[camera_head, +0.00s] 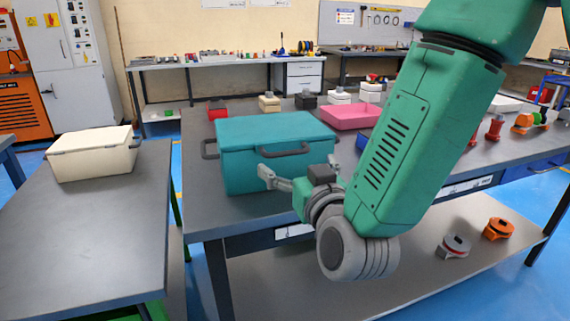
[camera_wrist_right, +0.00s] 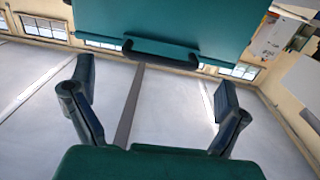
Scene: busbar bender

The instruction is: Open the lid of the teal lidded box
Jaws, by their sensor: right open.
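The teal lidded box (camera_head: 240,174) stands on the near left end of the long grey table, and its lid (camera_head: 262,129) looks shut. A dark front handle (camera_head: 283,151) sits near the lid's front edge; it also shows in the right wrist view (camera_wrist_right: 160,55). My right gripper (camera_head: 298,168) is open and empty in front of the box, just below the handle. In the right wrist view the handle lies beyond and between the spread fingers (camera_wrist_right: 155,95); contact cannot be made out. My left gripper is not in view.
A cream lidded box (camera_head: 92,155) stands on a separate grey table at left. A pink tray (camera_head: 350,116) and several small containers stand behind the teal box. A blue bin (camera_head: 363,139) lies right of it, partly behind my right arm.

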